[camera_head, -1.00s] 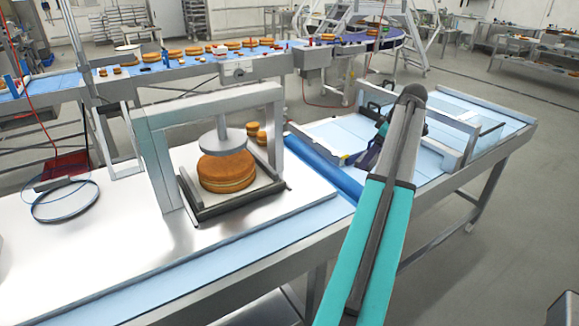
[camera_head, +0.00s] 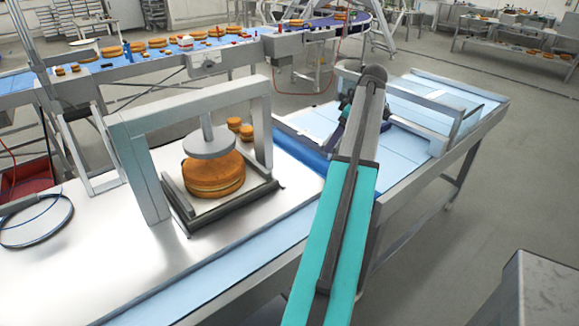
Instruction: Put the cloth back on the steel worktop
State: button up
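My arm reaches from the bottom centre over the conveyor. My gripper (camera_head: 346,112) is mostly hidden behind the arm's end, and only small dark parts show beside it. Its fingers cannot be made out, nor whether they hold anything. I cannot make out a cloth for certain in this view. A shiny steel top (camera_head: 100,262) lies at the left, under a press frame. A grey metal block with a flat top (camera_head: 545,285) enters at the lower right, cut off by the frame; I cannot tell which surface is the steel worktop.
The press (camera_head: 208,143) stands over a layered round cake (camera_head: 214,178). Small cakes (camera_head: 240,129) sit behind it. A blue conveyor (camera_head: 425,105) with a metal guard frame runs right. A wire hoop (camera_head: 35,222) lies left. Grey floor (camera_head: 470,225) is open between conveyor and block.

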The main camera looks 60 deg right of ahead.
jog(key=w+a+p, duration=0.1)
jog(key=w+a, duration=0.2)
jog(key=w+a+p, duration=0.2)
jog(key=w+a, duration=0.1)
jog(key=a, duration=0.1)
jog(key=w+a+f+p, duration=0.1)
jog(key=w+a, duration=0.1)
jog(key=a, duration=0.1)
jog(key=shift+w+a+f, duration=0.1)
jog(key=shift+w+a, duration=0.2)
jog(key=shift+w, duration=0.1)
jog(key=shift+w+a+f, duration=0.1)
jog(key=shift+w+a, duration=0.15)
jog(key=shift+w, duration=0.05)
jog(key=shift+p, duration=0.3)
jog(key=shift+w+a+p, duration=0.3)
jog(key=shift+w+a, duration=0.1)
jog(key=shift+a, duration=0.2)
jog(key=shift+d+f+p, duration=0.1)
jog(key=shift+f+p, duration=0.65)
jog(key=shift+f, duration=1.05)
jog(key=shift+f, duration=0.2)
jog(key=o, duration=1)
jog(key=shift+r, duration=0.25)
